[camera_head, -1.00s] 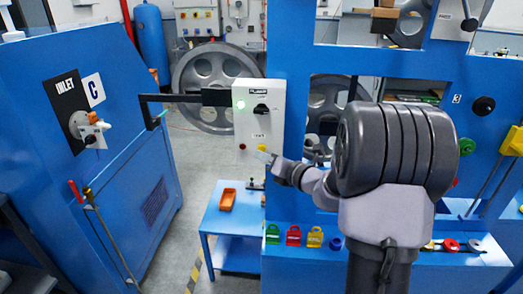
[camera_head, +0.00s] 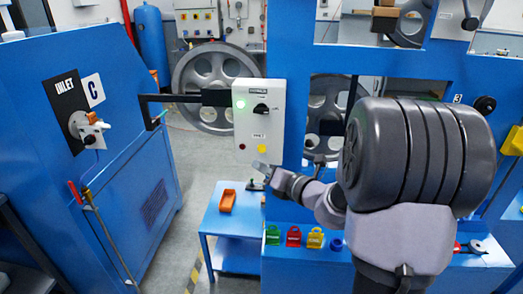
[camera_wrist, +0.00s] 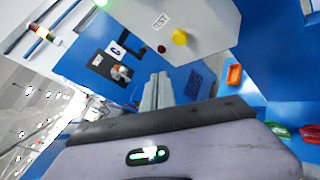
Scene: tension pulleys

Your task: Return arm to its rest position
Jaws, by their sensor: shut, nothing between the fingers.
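My arm reaches in from the right of the head view. In the wrist view my gripper (camera_wrist: 157,78) shows its two fingers close together, with nothing held. The control box (camera_wrist: 190,25) is above the fingers there, with a yellow button (camera_wrist: 180,37) and a red button. In the head view the box shows a lit green lamp and a black rotary switch.
A small blue table (camera_head: 233,222) with an orange tray (camera_head: 227,200) stands below the gripper. Green, red and yellow padlocks (camera_head: 293,236) line the blue ledge. A blue cabinet (camera_head: 90,150) with an inlet valve stands at left. Open floor lies between cabinet and table.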

